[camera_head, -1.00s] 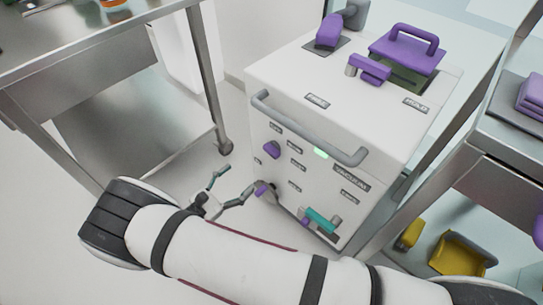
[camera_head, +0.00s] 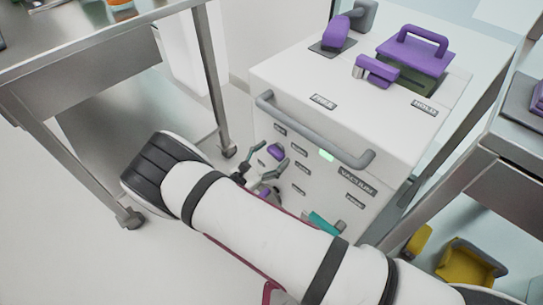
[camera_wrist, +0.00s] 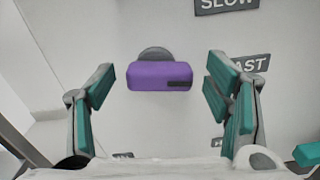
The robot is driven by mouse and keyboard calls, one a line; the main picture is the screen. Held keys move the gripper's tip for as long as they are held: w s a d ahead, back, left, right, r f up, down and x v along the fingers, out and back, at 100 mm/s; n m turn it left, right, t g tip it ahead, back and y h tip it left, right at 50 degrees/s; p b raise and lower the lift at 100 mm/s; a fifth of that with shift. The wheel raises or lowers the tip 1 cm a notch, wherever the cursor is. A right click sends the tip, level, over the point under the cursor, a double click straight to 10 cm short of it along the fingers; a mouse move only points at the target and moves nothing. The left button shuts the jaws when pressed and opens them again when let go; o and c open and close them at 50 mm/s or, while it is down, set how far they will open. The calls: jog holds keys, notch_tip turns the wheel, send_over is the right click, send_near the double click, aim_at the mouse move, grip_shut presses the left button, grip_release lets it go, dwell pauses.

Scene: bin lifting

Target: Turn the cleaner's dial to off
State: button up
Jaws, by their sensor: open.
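The cleaner (camera_head: 330,130) is a white box with a grey bar handle, standing between two metal tables. A purple dial (camera_head: 276,151) sits on its front face, upper left. In the wrist view the dial (camera_wrist: 159,76) is a purple bar lying level on a grey round base, with a dark mark at its right end. Labels reading SLOW (camera_wrist: 226,4) and partly AST (camera_wrist: 250,63) are to its right. My gripper (camera_head: 270,158) is open at the front face. In the wrist view its teal-padded fingers stand either side of the dial, apart from it.
The grey bar handle (camera_head: 315,135) juts out above the dial. A teal part (camera_head: 322,224) is lower on the front. Metal tables (camera_head: 209,80) flank the cleaner. Purple parts (camera_head: 378,71) are on its top. My arm hides the lower front.

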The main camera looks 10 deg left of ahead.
jog(key=c, duration=1.1)
jog(key=shift+c, duration=0.2)
jog(key=shift+n, duration=0.4)
jog(key=n, duration=0.3)
jog(key=shift+w+n+b, duration=0.1)
jog(key=shift+n+b, duration=0.2)
jog(key=shift+n, duration=0.1)
jog(key=n, duration=0.5)
jog(key=shift+w+a+r, duration=0.1)
jog(key=shift+a, duration=0.05)
jog(key=n, duration=0.5)
jog(key=shift+w+a+n+b, duration=0.1)
jog(key=shift+n+b, duration=0.25)
jog(key=shift+n, duration=0.05)
jog(key=n, duration=0.4)
jog(key=shift+a, duration=0.1)
jog(key=shift+n, duration=0.4)
